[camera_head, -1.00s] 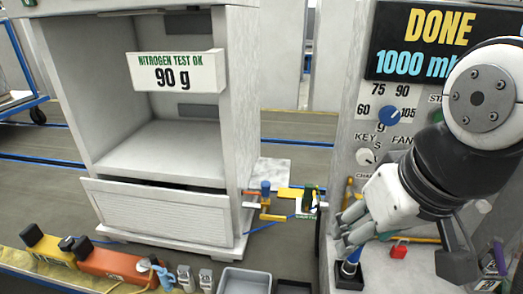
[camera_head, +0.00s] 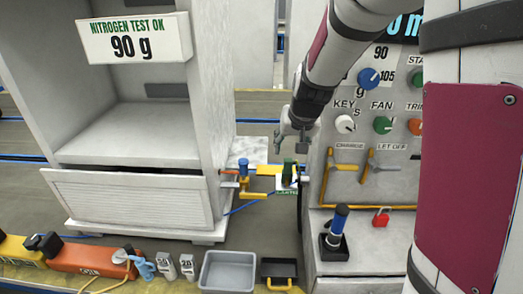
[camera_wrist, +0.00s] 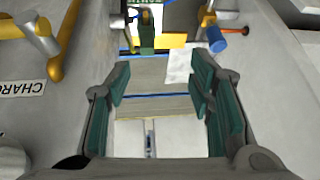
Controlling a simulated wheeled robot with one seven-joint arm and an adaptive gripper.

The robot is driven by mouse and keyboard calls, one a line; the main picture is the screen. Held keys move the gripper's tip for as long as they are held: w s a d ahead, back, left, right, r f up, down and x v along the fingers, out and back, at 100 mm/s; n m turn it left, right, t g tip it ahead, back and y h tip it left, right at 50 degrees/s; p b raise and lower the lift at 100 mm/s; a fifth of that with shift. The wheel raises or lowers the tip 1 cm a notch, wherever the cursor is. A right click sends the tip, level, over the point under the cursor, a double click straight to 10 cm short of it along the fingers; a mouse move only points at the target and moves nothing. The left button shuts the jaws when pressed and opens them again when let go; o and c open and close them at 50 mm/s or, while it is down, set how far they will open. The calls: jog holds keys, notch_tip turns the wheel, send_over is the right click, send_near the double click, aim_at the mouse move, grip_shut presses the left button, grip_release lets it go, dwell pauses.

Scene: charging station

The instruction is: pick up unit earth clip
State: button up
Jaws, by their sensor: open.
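A small dark green piece (camera_head: 288,172), which looks like the earth clip, stands upright at the right end of the yellow-and-blue fittings between the cabinet and the control panel. A small green-and-white label is just below it. In the wrist view the green clip (camera_wrist: 147,38) is at the top, beyond my fingertips. My gripper (camera_head: 301,130) hangs above and slightly right of the clip, apart from it. In the wrist view my gripper (camera_wrist: 160,85) has its teal-padded fingers spread, with nothing between them.
The white cabinet (camera_head: 150,140) is at left, the control panel (camera_head: 365,230) close at right. The panel carries knobs and yellow-handled valves (camera_head: 380,165). A blue-topped tool in a black holder (camera_head: 334,238) and a red padlock (camera_head: 381,217) sit low. A grey tray (camera_head: 234,272) is in front.

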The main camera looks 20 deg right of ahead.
jog(key=h, duration=0.1)
send_near(288, 160)
jog(key=b+x, duration=0.4)
jog(key=x, duration=0.6)
jog(key=shift+w+f, duration=0.1)
jog(key=shift+f, duration=0.15)
grip_shut()
